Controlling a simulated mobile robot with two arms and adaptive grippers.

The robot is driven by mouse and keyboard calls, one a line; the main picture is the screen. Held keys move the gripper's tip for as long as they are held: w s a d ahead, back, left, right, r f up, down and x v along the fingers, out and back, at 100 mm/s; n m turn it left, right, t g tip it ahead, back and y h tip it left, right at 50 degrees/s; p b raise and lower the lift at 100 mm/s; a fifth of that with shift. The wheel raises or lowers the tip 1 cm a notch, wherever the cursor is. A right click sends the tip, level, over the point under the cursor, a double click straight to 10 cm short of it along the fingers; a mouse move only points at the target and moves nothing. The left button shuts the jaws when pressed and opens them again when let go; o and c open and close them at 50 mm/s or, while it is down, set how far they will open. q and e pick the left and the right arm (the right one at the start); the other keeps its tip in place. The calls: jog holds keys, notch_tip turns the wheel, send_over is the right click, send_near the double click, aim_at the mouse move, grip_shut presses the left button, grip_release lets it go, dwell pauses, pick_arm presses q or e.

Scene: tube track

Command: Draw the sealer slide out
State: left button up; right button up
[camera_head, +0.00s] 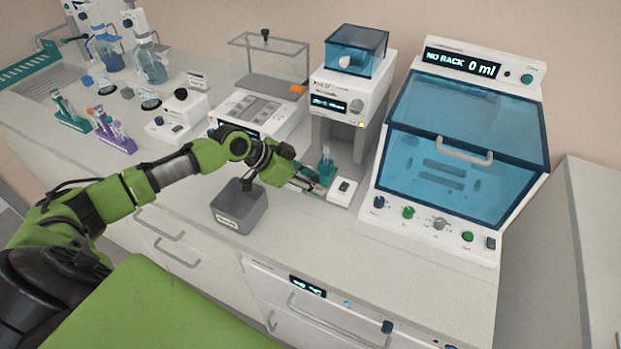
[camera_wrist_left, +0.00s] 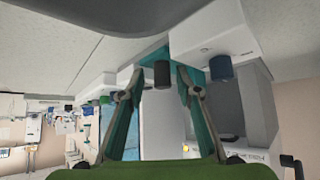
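The sealer (camera_head: 345,105) is a white machine with a blue clear top and a small dark display, standing mid-counter in the head view. A teal tube piece (camera_head: 326,165) stands low at the front of its bay, with a white base block (camera_head: 342,190) beside it. My left gripper (camera_head: 318,184) is at the front of this bay, partly hiding it. In the left wrist view its teal fingers (camera_wrist_left: 160,85) are apart, with a dark round knob (camera_wrist_left: 162,74) between the tips and gaps on both sides. A teal slab (camera_wrist_left: 190,58) lies behind the knob. My right gripper is in neither view.
A grey box (camera_head: 239,207) stands under my left forearm. A white balance-like device (camera_head: 258,112) is left of the sealer. A large blue-lidded cabinet (camera_head: 460,140) stands close on the right. Tube racks (camera_head: 112,137) are far left.

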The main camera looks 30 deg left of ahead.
pick_arm(q)
jog(key=v, duration=1.2)
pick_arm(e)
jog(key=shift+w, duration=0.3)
pick_arm(q)
jog(key=shift+s, duration=0.1)
